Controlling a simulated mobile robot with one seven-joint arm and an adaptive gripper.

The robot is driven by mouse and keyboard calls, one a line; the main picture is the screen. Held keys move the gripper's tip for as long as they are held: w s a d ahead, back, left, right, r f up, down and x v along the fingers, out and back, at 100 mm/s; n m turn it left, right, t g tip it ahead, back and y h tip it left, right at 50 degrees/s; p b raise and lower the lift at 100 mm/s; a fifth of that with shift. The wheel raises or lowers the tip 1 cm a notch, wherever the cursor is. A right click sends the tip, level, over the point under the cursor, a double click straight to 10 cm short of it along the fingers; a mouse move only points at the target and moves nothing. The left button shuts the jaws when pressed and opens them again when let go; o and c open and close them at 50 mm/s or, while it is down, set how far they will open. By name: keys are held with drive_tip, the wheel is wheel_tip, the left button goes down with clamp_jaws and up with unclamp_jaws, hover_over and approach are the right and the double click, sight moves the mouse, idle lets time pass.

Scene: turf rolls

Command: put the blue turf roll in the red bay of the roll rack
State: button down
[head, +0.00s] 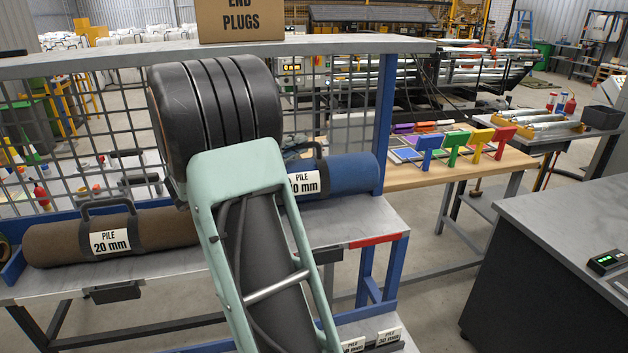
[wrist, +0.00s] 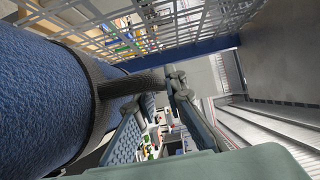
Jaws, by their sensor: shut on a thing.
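The blue turf roll (head: 350,172) lies lengthwise over the right part of the rack shelf (head: 345,220), close to the mesh back and beside the blue end post. Its white label reads PILE, partly covered by my arm. Below and in front of it is a red strip (head: 377,241) on the shelf edge, marking the red bay. In the wrist view, my gripper (wrist: 174,84) is shut on the dark carry handle (wrist: 140,82) of the blue roll (wrist: 35,95). My arm hides most of the gripper in the head view. I cannot tell if the roll touches the shelf.
A brown turf roll (head: 150,230) labelled 20 mm lies on the shelf to the left. The mesh back (head: 75,130) and blue end post (head: 386,110) bound the rack. An END PLUGS box (head: 240,20) stands on top. A grey bench (head: 580,230) stands at right.

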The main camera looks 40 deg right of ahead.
sight(312, 166)
drive_tip(key=s+f, duration=0.1)
drive_tip(key=s+d+f, duration=0.1)
drive_tip(key=f, duration=0.1)
drive_tip(key=s+d+f, duration=0.1)
drive_tip(key=shift+s+d+f, duration=0.1)
drive_tip(key=shift+s+f, duration=0.1)
drive_tip(key=shift+f, duration=0.2)
drive_tip(key=shift+s+d+f, duration=0.15)
drive_tip(key=shift+f, duration=1.75)
drive_tip(key=c, duration=2)
unclamp_jaws()
drive_tip(key=shift+a, duration=0.3)
drive_tip(key=a+b, duration=0.1)
drive_tip(key=a, duration=1)
drive_tip(key=shift+s+a+b, duration=0.15)
drive_tip(key=shift+a+b, duration=0.15)
drive_tip(key=shift+b, duration=0.1)
